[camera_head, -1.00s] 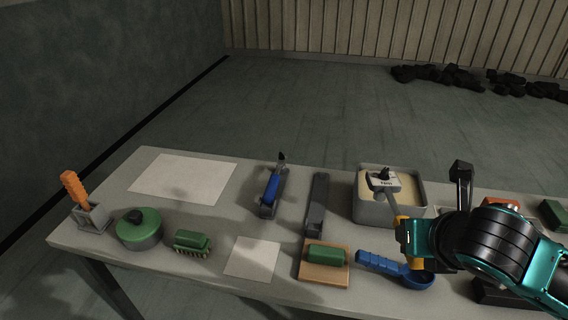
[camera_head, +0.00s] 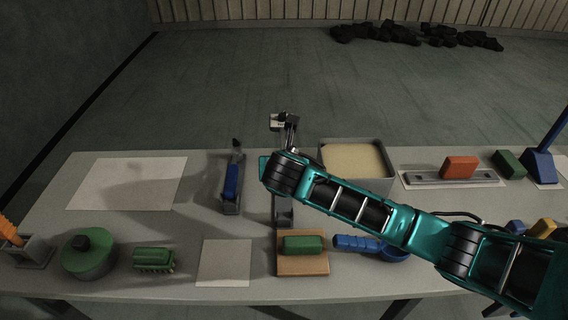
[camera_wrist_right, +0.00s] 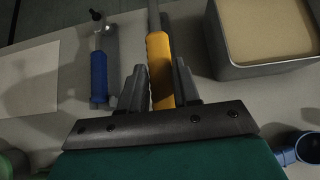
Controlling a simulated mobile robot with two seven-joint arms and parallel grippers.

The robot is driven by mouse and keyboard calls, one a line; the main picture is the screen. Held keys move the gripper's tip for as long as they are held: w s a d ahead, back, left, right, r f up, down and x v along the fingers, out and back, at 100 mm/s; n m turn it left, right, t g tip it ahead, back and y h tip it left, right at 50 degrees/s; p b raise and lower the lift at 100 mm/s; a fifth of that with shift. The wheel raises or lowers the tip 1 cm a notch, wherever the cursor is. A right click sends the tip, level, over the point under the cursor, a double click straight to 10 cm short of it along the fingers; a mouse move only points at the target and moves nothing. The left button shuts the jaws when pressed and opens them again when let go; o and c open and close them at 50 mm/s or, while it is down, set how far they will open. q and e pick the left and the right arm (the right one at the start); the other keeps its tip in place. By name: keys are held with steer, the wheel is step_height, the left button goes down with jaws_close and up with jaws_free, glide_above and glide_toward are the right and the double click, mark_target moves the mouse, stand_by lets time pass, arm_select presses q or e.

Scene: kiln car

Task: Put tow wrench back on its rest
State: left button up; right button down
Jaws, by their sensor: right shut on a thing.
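The tow wrench has a yellow handle (camera_wrist_right: 159,62) and a grey shaft. My right gripper (camera_wrist_right: 160,88) is shut around the handle, with one finger on each side. In the head view the wrench's grey and white head (camera_head: 278,122) shows above my right wrist, and my arm hides its handle. A long grey rest (camera_head: 284,217) lies on the table under my right wrist, mostly hidden by it. I cannot tell the height of the wrench above it. My left gripper is not in view.
A blue-handled tool (camera_head: 231,182) lies in a similar holder to the left. A sand-filled bin (camera_head: 388,179) stands to the right. A green block (camera_head: 303,244) on a wooden board and a blue scoop (camera_head: 394,254) lie in front. A pale sheet (camera_head: 88,190) at left is clear.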

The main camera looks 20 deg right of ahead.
steer(key=shift+f, duration=0.85)
steer(key=shift+w+f+b, duration=0.1)
steer(key=shift+f+b, duration=0.8)
steer(key=shift+f, duration=0.15)
steer(key=shift+r, duration=0.1)
steer(key=shift+f+p, duration=0.35)
steer(key=shift+f, duration=0.05)
steer(key=shift+p, duration=0.6)
